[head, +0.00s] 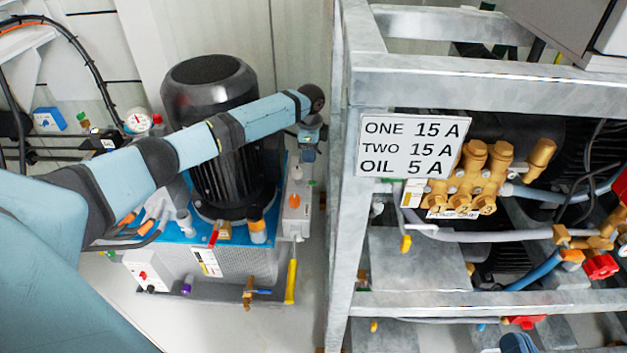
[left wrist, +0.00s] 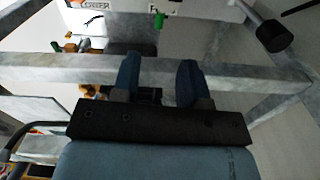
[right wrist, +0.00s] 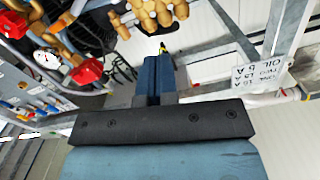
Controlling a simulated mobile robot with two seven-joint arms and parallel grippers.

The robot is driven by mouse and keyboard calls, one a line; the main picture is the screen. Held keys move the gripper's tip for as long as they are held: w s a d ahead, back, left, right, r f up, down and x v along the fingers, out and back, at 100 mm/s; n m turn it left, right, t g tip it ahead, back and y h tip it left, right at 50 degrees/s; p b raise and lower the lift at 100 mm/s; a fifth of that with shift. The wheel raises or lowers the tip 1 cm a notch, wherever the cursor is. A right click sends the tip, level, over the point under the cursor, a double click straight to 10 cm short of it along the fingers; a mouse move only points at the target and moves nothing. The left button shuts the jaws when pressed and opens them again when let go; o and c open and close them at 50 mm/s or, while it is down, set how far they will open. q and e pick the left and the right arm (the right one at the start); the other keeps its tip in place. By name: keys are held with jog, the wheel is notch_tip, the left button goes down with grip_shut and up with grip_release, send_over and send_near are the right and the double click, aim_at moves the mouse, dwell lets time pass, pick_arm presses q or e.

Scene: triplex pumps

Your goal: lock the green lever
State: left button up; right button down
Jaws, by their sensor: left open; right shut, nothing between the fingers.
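A small green lever (left wrist: 159,20) shows in the left wrist view, at the lower edge of a white lettered panel (left wrist: 200,8). It stands ahead of the gap between my left fingers, apart from them. My left gripper (left wrist: 158,76) is open and empty, with a grey metal beam (left wrist: 240,75) close by its fingers. In the head view my left gripper (head: 308,145) is small, by the frame's left post. I cannot pick out this lever surely there. My right gripper (right wrist: 153,76) is shut and empty in the right wrist view. Its blue fingertips (head: 517,343) show at the head view's bottom edge.
A galvanised frame (head: 345,230) with a sign (head: 411,146) holds brass pump heads (head: 470,178) and red-handled valves (head: 600,266). A black motor (head: 207,130) stands on a blue-topped unit left of it. A dark cylinder (left wrist: 274,36) is at right in the left wrist view.

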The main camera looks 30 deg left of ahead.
pick_arm(q)
jog(key=b, duration=0.2)
send_over(307, 182)
jog(key=f, duration=0.4)
jog(key=shift+w+d+f, duration=0.3)
jog(key=shift+d+f, duration=0.05)
jog(key=shift+d, duration=0.05)
notch_tip(307, 182, down, 6)
jog(key=shift+r+b, duration=0.25)
jog(key=shift+b, duration=0.85)
jog(key=shift+f, duration=0.4)
pick_arm(e)
jog(key=w+f+n, duration=0.1)
jog(key=w+d+f+n, duration=0.1)
jog(key=shift+n+y, duration=0.3)
pick_arm(q)
grip_shut()
